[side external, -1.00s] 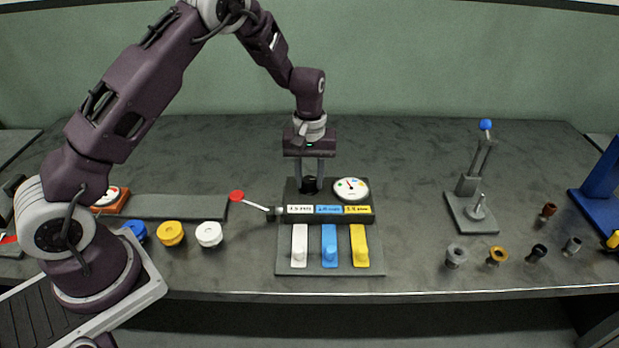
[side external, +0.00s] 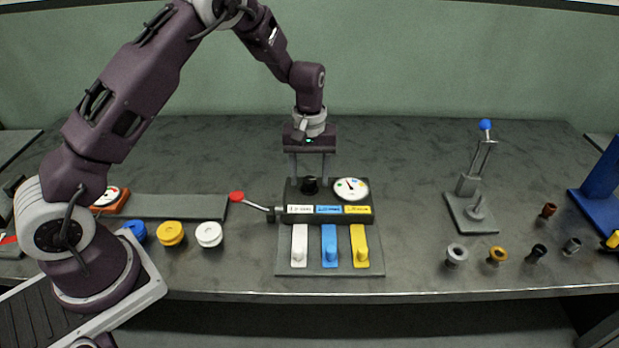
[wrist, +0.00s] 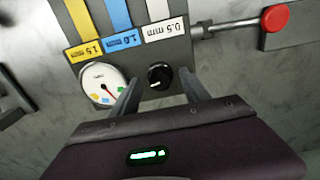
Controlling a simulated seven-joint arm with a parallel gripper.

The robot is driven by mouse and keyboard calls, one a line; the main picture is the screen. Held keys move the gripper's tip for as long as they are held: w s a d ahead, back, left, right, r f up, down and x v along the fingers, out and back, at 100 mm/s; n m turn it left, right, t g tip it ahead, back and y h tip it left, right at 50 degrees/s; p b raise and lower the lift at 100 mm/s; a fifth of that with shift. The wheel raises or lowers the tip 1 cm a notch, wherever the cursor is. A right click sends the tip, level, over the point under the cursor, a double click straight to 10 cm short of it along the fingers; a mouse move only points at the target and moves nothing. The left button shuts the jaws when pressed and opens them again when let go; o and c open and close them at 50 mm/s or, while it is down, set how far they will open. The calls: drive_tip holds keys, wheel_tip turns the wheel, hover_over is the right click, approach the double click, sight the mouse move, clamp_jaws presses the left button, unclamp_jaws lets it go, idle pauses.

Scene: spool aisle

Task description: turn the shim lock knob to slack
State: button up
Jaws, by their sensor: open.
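The black shim lock knob (side external: 310,184) stands on the dark panel at the back left of the shim fixture (side external: 330,271). In the wrist view the knob (wrist: 159,76) shows a white pointer mark on its top. The round white dial (side external: 351,189) sits beside it, and its red needle shows in the wrist view (wrist: 103,85). My gripper (side external: 310,176) is open above the knob. In the wrist view its two fingers (wrist: 158,82) stand on either side of the knob, apart from it. I cannot tell what setting the pointer marks.
White, blue and yellow shim levers (side external: 329,246) lie in front under labels. A red-tipped lever (side external: 237,197) sticks out left. Coloured spools (side external: 170,234) stand further left. A blue-knobbed press (side external: 485,126) and several small bushings (side external: 497,256) stand right. Bare bench lies between.

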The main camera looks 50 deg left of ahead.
sight(310, 180)
wheel_tip(310, 180, up, 5)
drive_tip(key=shift+r, duration=0.5)
drive_tip(key=shift+s+r, duration=0.1)
drive_tip(key=shift+r, duration=0.25)
drive_tip(key=s+d+r+m+t+h, duration=0.1)
drive_tip(key=s+d+r+m+t, duration=0.1)
drive_tip(key=s+r, duration=0.65)
drive_tip(key=s+d+r+m+t, duration=0.1)
drive_tip(key=s+d+r+m, duration=0.15)
drive_tip(key=s+r, duration=0.55)
drive_tip(key=s+m+t+y, duration=0.1)
drive_tip(key=s+m, duration=0.3)
drive_tip(key=s, duration=0.9)
drive_tip(key=shift+s+d+r+t, duration=0.15)
drive_tip(key=shift+s+r+t, duration=0.25)
drive_tip(key=shift+t, duration=0.4)
